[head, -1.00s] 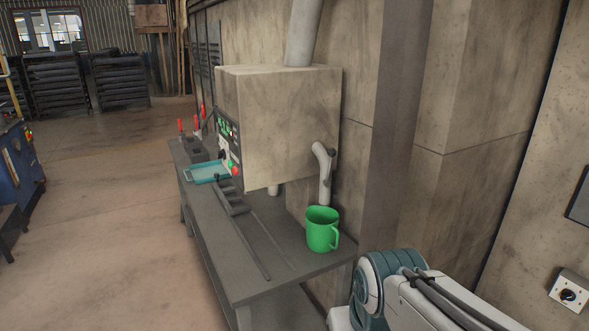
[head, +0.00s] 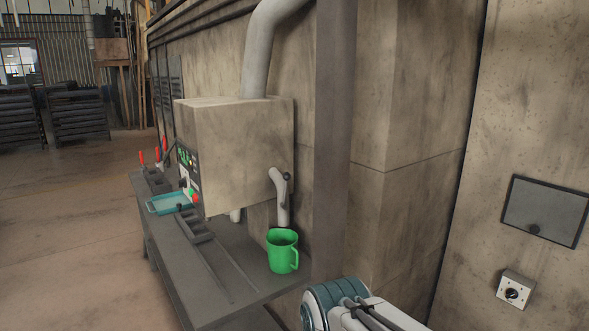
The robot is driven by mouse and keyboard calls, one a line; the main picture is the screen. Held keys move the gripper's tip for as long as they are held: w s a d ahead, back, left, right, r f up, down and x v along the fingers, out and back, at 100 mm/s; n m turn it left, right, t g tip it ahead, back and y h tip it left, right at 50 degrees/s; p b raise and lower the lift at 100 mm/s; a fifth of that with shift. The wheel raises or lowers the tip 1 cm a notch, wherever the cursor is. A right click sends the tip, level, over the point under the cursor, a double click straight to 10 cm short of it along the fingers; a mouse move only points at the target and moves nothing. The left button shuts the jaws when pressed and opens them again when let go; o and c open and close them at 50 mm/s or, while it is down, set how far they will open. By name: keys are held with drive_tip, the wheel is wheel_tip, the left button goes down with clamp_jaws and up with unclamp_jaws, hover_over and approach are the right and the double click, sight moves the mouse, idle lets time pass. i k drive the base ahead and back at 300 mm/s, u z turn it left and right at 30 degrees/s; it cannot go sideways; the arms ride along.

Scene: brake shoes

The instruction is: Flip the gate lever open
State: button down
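A pale spout pipe (head: 281,200) comes out of the side of a boxy beige machine (head: 236,150). A small dark part (head: 288,178) on the spout looks like a lever, but it is too small to tell its position or whether it is the gate lever. A green mug (head: 283,254) stands upright on the bench below the spout. My white and teal arm (head: 345,308) shows at the bottom edge, right of the mug. My gripper is outside the view.
The grey bench (head: 225,300) runs along the wall, with a teal tray (head: 168,204), dark rods and red-handled clamps (head: 142,157) on it. A control panel (head: 187,170) faces left. A wall switch box (head: 514,290) and a grey panel (head: 545,210) are at right. The floor at left is clear.

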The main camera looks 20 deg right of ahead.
sight(286, 177)
drive_tip(key=z, duration=0.55)
drive_tip(key=i, duration=0.65)
drive_tip(key=z, duration=0.55)
